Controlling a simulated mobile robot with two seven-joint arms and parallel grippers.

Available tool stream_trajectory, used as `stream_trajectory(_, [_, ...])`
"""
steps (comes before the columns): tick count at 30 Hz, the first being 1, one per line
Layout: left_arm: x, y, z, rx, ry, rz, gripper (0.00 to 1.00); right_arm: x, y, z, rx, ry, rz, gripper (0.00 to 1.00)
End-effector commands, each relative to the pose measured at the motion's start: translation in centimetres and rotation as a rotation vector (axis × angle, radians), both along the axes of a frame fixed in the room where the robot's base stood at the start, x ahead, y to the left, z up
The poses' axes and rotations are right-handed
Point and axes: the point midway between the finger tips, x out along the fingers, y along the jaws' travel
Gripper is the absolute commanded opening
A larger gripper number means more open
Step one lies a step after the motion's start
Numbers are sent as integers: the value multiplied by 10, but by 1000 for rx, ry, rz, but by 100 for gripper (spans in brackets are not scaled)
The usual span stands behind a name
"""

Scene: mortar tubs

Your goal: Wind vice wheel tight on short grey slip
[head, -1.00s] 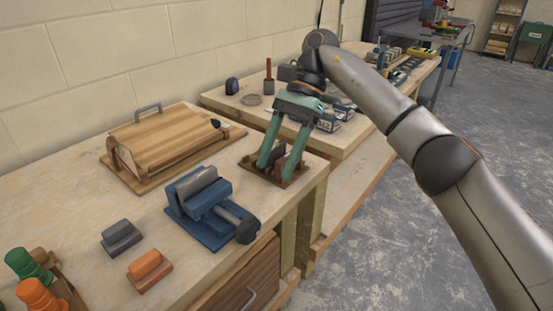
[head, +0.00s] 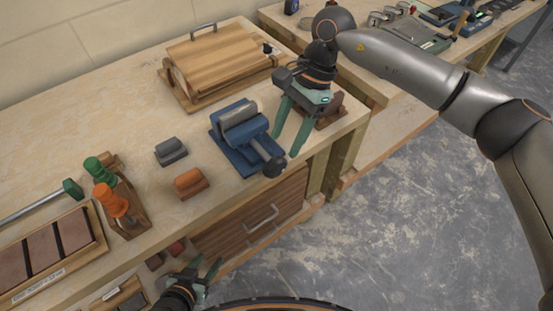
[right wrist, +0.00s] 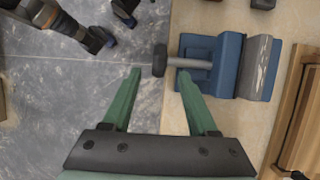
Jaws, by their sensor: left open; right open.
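The blue vice (head: 238,150) sits near the bench's front edge, with a grey slip (head: 238,113) between its jaws; it also shows in the right wrist view (right wrist: 215,60). I cannot tell how tightly the jaws touch the slip. The dark vice wheel (head: 275,166) is at the end of a grey screw, past the bench edge. My right gripper (head: 289,142) is open and empty, close to the wheel. In the right wrist view the wheel (right wrist: 160,60) appears between the fingertips, not gripped. My left gripper (head: 207,264) is open and empty, low in front of the bench.
A grey block (head: 171,151) and an orange block (head: 190,183) lie left of the vice. A wooden press (head: 222,68) stands behind. Green and orange handled tools (head: 113,200) stand in a holder at left. A drawer (head: 255,215) is below the bench top.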

Motion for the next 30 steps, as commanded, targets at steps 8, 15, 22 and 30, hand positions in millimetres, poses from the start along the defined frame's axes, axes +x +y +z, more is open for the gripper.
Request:
stream_trajectory(8, [0, 0, 10, 0, 0, 0, 50, -14, 17, -50, 1, 4, 1, 59])
stream_trajectory(15, [0, 0, 13, -1, 0, -1, 50, -18, 25, -73, 0, 0, 0, 59])
stream_trajectory(22, [0, 0, 13, 0, 1, -1, 50, -19, 26, -76, 1, 0, 0, 59])
stream_trajectory(30, [0, 0, 13, 0, 1, -1, 50, -19, 26, -76, 2, 0, 1, 40])
